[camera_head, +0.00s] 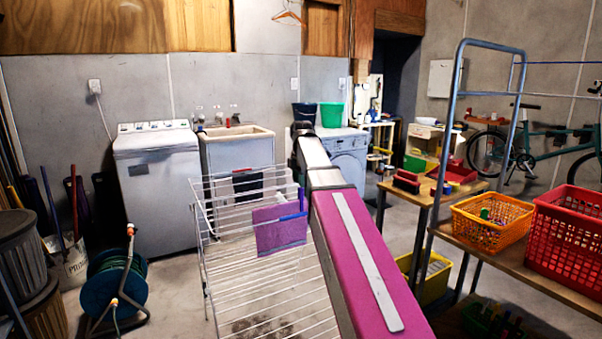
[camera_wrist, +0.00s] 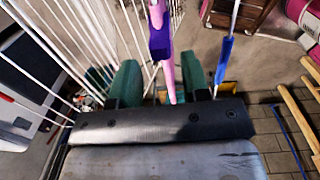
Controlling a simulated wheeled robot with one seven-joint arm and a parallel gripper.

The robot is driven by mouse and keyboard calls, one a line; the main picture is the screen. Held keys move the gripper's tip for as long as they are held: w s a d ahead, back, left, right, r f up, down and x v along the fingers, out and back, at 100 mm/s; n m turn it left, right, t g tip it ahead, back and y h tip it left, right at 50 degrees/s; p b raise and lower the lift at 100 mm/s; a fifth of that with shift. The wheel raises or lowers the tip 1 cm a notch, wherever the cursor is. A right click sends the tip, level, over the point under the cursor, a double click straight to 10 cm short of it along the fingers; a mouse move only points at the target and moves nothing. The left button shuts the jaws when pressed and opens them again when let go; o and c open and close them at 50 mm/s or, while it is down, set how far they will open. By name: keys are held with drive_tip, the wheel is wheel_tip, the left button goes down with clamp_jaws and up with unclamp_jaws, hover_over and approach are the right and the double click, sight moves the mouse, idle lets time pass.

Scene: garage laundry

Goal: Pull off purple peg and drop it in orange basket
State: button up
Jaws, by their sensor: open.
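The purple peg (camera_wrist: 160,38) is clipped on the pink-purple cloth, which shows nearly edge-on as a pink strip (camera_wrist: 171,85) in the wrist view. My gripper (camera_wrist: 161,76) is open, with its green fingers on either side of the strip and the peg lying between them in the picture. I cannot tell whether either finger touches. In the head view the cloth (camera_head: 279,232) hangs on the white drying rack (camera_head: 238,262); my arm hides my gripper there. The orange basket (camera_head: 483,238) stands on the bench at the right, with several coloured pegs inside.
A blue peg (camera_wrist: 225,58) is close to the right finger. Thin rack wires (camera_wrist: 75,45) crowd the left of the wrist view. A red basket (camera_head: 568,245) stands beside the orange one on the wooden bench (camera_head: 502,262). A blue-grey metal frame (camera_head: 447,140) rises near the bench.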

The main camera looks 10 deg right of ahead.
sight(301, 190)
drive_tip(key=shift+f, duration=2.2)
drive_tip(key=c, duration=0.8)
drive_tip(key=shift+r, duration=0.2)
drive_tip(key=shift+r, duration=2.8)
